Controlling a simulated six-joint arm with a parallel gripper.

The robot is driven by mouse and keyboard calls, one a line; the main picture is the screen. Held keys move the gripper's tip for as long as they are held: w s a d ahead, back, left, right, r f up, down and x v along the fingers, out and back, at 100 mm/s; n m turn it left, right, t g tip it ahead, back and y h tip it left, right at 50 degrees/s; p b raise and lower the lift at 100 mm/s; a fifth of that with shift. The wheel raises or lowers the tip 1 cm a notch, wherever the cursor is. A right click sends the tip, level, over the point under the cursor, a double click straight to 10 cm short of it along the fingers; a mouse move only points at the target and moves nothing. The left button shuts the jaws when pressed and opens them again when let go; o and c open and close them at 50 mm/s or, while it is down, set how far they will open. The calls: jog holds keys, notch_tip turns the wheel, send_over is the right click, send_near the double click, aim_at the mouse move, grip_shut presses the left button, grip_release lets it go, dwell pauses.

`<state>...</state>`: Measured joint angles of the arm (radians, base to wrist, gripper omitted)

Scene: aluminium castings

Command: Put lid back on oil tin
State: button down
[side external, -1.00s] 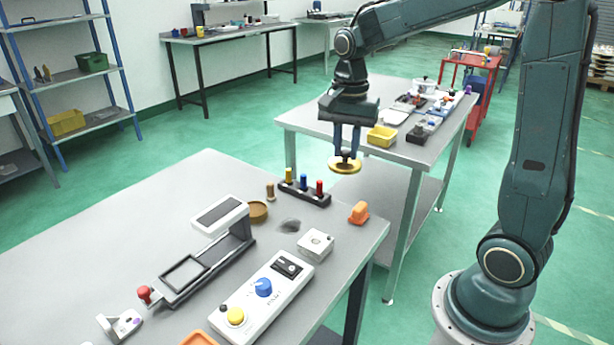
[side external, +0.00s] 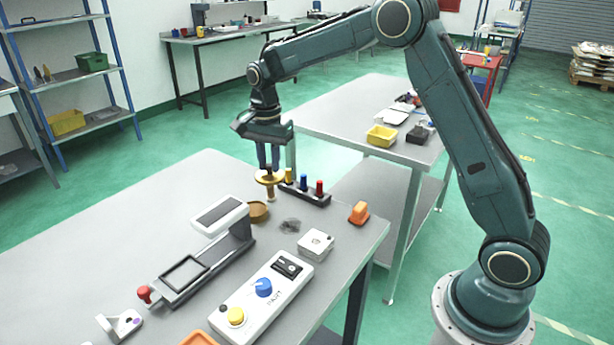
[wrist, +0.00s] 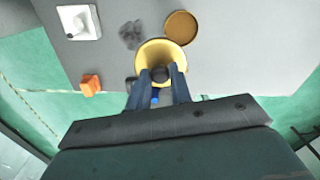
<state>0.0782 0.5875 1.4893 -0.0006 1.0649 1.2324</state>
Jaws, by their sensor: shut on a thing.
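My gripper (side external: 268,167) is shut on the dark knob of a round yellow lid (side external: 262,178). The lid hangs roughly level above the table, near the row of coloured pegs. In the wrist view the lid (wrist: 147,49) is between and beyond the fingertips (wrist: 161,75). The oil tin appears to be the low, round brown tin (side external: 259,218) on the table, below and slightly left of the lid in the side view. In the wrist view the tin (wrist: 196,28) shows up and right of the lid, apart from it. The knob is partly hidden by the fingers.
A grey device (side external: 232,240) stands beside the tin. A dark patch (side external: 290,226), white block (side external: 315,243) and orange piece (side external: 358,213) lie to the right.

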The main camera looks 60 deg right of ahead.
jog(key=w+a+f, duration=0.1)
jog(key=w+f, duration=0.1)
jog(key=w+a+f, duration=0.1)
jog(key=w, duration=0.1)
jog(key=shift+a+f, duration=0.25)
jog(key=shift+a, duration=0.05)
jog(key=shift+f, duration=0.15)
jog(key=shift+f, duration=3.05)
jog(key=shift+f, duration=0.15)
dwell(0.5)
jog(key=c, duration=0.7)
grip_release()
jog(key=shift+r, duration=0.2)
notch_tip(320, 180, up, 7)
jog(key=shift+f, duration=0.2)
dwell(0.8)
